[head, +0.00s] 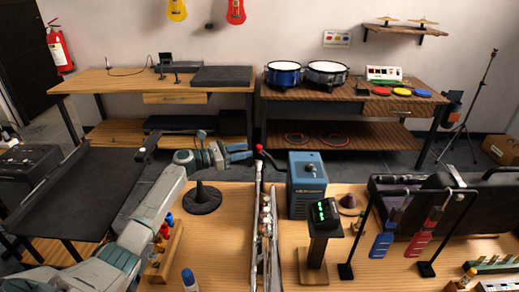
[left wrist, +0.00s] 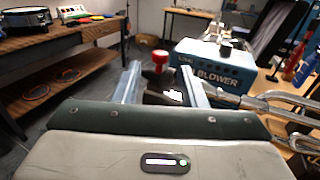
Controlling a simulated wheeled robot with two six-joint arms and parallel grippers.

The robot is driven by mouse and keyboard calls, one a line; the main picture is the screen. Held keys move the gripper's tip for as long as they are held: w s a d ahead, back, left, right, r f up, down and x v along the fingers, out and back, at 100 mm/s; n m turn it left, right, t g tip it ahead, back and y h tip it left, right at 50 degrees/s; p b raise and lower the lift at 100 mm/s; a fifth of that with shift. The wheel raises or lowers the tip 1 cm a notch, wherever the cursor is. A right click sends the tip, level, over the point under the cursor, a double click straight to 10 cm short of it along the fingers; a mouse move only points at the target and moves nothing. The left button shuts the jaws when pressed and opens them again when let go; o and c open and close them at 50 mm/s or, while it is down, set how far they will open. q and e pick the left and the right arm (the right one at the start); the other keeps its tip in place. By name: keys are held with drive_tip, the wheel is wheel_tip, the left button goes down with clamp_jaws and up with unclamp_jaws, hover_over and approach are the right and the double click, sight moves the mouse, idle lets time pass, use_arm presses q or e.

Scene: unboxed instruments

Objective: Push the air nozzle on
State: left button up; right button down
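A blue blower box (head: 307,183) stands on the wooden bench, and it also shows in the left wrist view (left wrist: 215,68). A red knob-like piece (head: 259,148), possibly the air nozzle, is at the left of the blower by a dark curved part. It shows beyond the fingers in the left wrist view (left wrist: 160,57). My left gripper (head: 248,152) is open, just left of the red piece in the head view. In the left wrist view a dark piece (left wrist: 158,84) shows between its fingers; I cannot tell whether they touch it. My right gripper is not in view.
Long silver tubing (head: 265,230) lies along the bench below the red piece. A small stand with a green display (head: 325,212) is right of it. A round black base (head: 202,199) and a rack of small bottles (head: 165,248) are at left. A dark case (head: 440,205) is at right.

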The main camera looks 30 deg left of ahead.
sight(259, 145)
use_arm(q)
drive_tip(key=b+x, duration=0.1)
drive_tip(key=x, duration=0.5)
drive_tip(key=shift+w+d, duration=0.1)
drive_tip(key=shift+w, duration=0.05)
drive_tip(key=shift+c, duration=0.2)
clamp_jaws()
